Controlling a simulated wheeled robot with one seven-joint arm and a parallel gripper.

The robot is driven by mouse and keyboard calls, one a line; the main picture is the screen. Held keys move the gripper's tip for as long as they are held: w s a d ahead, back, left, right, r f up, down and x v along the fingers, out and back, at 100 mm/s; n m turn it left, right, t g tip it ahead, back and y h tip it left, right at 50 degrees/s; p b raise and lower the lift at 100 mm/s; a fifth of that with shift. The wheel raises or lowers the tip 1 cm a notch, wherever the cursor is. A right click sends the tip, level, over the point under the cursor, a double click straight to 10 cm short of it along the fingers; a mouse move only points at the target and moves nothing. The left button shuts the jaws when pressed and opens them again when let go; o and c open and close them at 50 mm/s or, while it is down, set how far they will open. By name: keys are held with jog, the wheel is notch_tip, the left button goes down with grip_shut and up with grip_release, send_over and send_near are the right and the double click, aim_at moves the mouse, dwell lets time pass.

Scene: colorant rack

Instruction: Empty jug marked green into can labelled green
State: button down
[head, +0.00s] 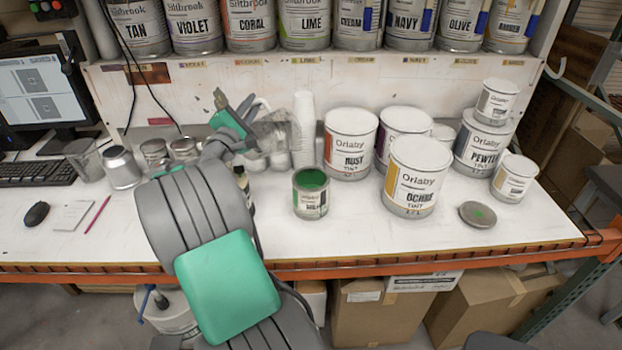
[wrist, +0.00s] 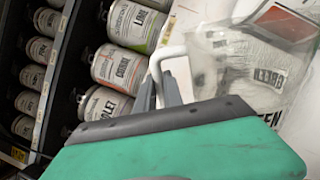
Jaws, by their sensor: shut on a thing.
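My gripper (head: 246,113) is shut on the white handle of a clear jug (head: 277,128) above the back of the bench, left of the stacked white cups. In the wrist view the fingers (wrist: 166,88) close on the handle, and the jug (wrist: 212,62) shows with dark lettering behind its wall. The jug looks tilted; I cannot tell how much is in it. An open can (head: 311,203) with green inside stands upright near the bench's front, below and right of the jug. Its label is too small to read fully.
White cups (head: 303,130) stand close right of the jug. Closed cans, RUST (head: 350,150) and OCHRE (head: 414,180), stand right of the open can. A lid with a green dab (head: 477,214) lies farther right. A shelf of colour cans (head: 304,25) hangs above.

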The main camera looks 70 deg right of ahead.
aim_at(263, 130)
jog(key=shift+s+r+m+b, duration=0.15)
jog(key=shift+s+m+b, duration=0.35)
jog(key=shift+b, duration=0.25)
dwell(0.4)
jog(key=shift+s+f+m+g+b, duration=0.15)
jog(key=shift+s+f+m+b, duration=0.3)
jog(key=shift+b, duration=0.6)
jog(key=shift+s+f+m+g+b, duration=0.2)
jog(key=shift+s+m+b, duration=0.35)
jog(key=shift+b, duration=0.45)
